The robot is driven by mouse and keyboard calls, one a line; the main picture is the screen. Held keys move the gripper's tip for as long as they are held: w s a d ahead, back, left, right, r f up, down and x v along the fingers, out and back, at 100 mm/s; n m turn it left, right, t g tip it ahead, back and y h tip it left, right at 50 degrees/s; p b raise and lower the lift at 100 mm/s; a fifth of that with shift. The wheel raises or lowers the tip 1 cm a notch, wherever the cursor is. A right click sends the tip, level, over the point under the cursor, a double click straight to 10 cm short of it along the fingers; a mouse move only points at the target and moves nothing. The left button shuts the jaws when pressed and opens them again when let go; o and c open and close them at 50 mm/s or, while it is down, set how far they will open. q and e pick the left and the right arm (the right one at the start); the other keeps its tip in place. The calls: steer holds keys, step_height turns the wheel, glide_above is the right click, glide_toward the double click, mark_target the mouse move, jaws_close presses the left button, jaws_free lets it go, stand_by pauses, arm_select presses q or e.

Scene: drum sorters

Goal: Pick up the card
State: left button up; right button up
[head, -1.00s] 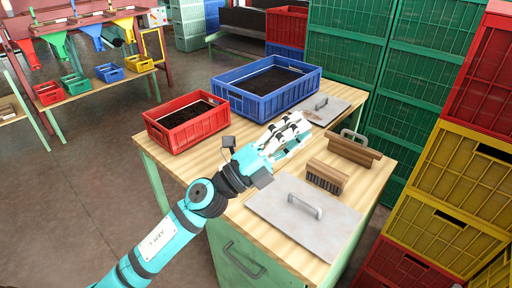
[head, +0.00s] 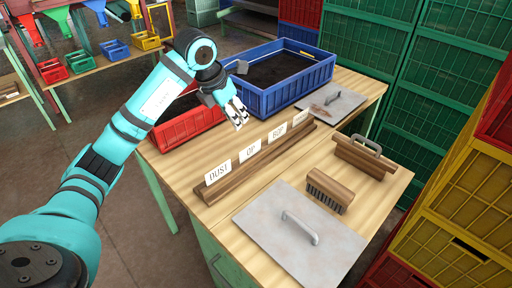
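Several white cards stand upright in a row in a long brown wooden holder (head: 258,164) on the table. The nearest card (head: 218,171) reads DUST, one behind it (head: 250,151) reads OP and another (head: 278,133) seems to read BOP. The farthest card (head: 301,117) is too small to read. My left gripper (head: 238,116) is left of and beyond the holder, by the front of the blue crate, apart from the cards. Its pale fingers point down; I cannot tell whether they are open, and no card shows in them. My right gripper is out of view.
A blue crate (head: 290,97) and a red crate (head: 168,134), both with dark contents, stand at the back of the table (head: 235,205). A brush (head: 329,191), a brown block with a metal handle (head: 362,157) and grey handled plates (head: 300,240) lie to the right.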

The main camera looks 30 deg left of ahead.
mark_target(251, 148)
arm_select(q)
steer(key=p+x, duration=0.1)
steer(key=x, duration=0.7)
steer(key=p+x, duration=0.2)
steer(key=x, duration=0.6)
steer(key=shift+s, duration=0.25)
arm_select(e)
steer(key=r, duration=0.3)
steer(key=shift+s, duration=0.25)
arm_select(q)
steer(key=shift+c, duration=0.2)
jaws_close()
